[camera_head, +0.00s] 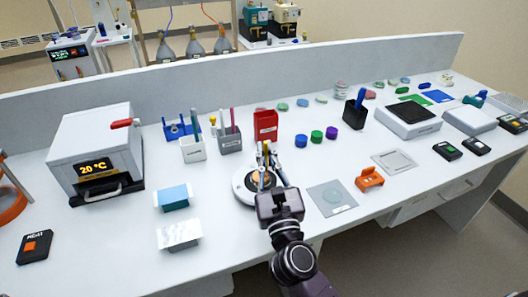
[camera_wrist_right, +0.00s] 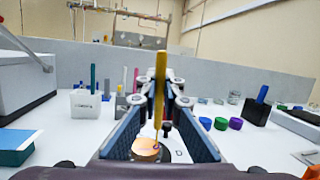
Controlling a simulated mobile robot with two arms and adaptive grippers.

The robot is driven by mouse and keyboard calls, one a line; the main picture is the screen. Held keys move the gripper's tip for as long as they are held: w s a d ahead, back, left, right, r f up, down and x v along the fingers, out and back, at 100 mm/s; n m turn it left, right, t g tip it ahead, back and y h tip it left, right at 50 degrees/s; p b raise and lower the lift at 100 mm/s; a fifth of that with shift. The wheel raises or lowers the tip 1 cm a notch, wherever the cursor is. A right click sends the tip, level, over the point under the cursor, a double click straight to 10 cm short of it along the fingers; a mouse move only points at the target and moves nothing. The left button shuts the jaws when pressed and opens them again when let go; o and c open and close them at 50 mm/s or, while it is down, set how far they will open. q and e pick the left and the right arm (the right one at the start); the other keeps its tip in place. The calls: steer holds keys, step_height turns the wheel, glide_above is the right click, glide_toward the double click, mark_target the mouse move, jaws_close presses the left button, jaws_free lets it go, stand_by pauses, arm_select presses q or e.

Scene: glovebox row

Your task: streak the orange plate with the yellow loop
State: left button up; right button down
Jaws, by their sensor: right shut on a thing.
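My right gripper (camera_head: 266,172) is shut on the upright yellow loop (camera_head: 264,157), over the white round stand (camera_head: 239,183) near the middle of the bench. In the right wrist view the yellow loop (camera_wrist_right: 159,85) stands between the fingertips (camera_wrist_right: 160,101). The orange plate (camera_head: 257,182) sits on the round stand, partly hidden by my gripper. My left gripper is not in view.
A red holder (camera_head: 265,125) stands just behind the gripper. White (camera_head: 193,150) and grey (camera_head: 229,142) cups with tools stand to its left. Several coloured caps (camera_head: 316,136), a grey square mat (camera_head: 332,197) and an orange rack (camera_head: 369,179) are to the right.

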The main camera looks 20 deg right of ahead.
steer(key=shift+w, duration=0.45)
stand_by(0.3)
steer(key=shift+a, duration=1.7)
stand_by(1.3)
steer(key=shift+w, duration=0.4)
stand_by(0.3)
steer(key=shift+d+p, duration=0.35)
steer(key=shift+d, duration=0.3)
stand_by(0.6)
steer(key=shift+d, duration=0.25)
steer(key=shift+d+p, duration=0.3)
steer(key=shift+d, duration=0.45)
stand_by(0.8)
